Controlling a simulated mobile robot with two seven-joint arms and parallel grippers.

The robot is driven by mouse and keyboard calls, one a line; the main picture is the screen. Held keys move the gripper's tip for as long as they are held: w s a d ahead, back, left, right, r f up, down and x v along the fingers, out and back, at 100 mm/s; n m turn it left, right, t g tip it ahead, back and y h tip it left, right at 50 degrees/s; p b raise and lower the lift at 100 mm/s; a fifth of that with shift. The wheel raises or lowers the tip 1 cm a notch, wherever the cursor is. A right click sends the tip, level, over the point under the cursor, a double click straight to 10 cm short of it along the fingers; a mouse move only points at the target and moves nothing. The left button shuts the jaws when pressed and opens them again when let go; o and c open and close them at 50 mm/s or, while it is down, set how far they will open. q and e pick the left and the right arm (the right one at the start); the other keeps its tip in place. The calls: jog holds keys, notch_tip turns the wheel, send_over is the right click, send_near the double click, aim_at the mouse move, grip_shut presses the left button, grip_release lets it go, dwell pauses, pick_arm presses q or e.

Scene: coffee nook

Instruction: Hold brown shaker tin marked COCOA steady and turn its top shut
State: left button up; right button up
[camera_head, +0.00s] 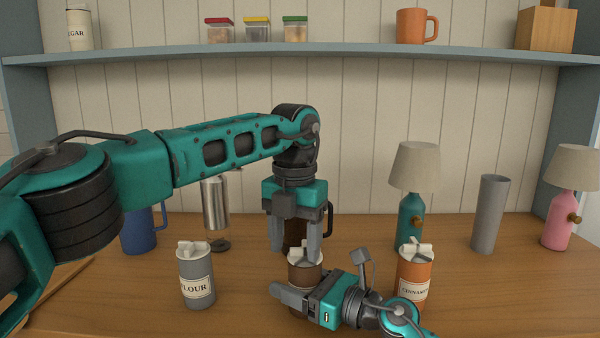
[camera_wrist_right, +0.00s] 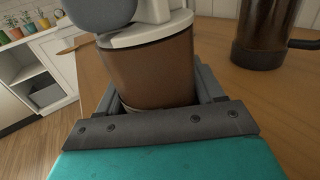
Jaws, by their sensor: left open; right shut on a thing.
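The brown shaker tin (camera_head: 306,275) stands on the wooden counter with a white top carrying a raised grip. Its label is not visible, as my right gripper covers its lower front. My right gripper (camera_head: 318,290) is shut on the tin's body; in the right wrist view the brown body (camera_wrist_right: 150,72) sits between its fingers (camera_wrist_right: 160,95). My left gripper (camera_head: 296,246) points down over the white top, open, with its fingers on either side of the raised grip. A grey finger also shows beside the grip in the right wrist view. Whether the fingers touch it is unclear.
A grey FLOUR tin (camera_head: 198,283) stands left and an orange CINNAMON tin (camera_head: 413,270) right, close to my right arm. Behind are a dark press (camera_wrist_right: 263,32), a steel cylinder (camera_head: 215,203), a blue mug (camera_head: 138,235), a teal lamp (camera_head: 411,220) and a grey tumbler (camera_head: 488,215).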

aim_at(300, 260)
pick_arm(q)
jog(key=n, duration=0.4)
jog(key=shift+s+d, duration=0.15)
jog(key=shift+s, duration=0.1)
jog(key=n, duration=0.4)
jog(key=shift+s+d+n, duration=0.2)
jog(key=shift+d+n, duration=0.1)
jog(key=shift+n, duration=0.1)
notch_tip(300, 260, up, 12)
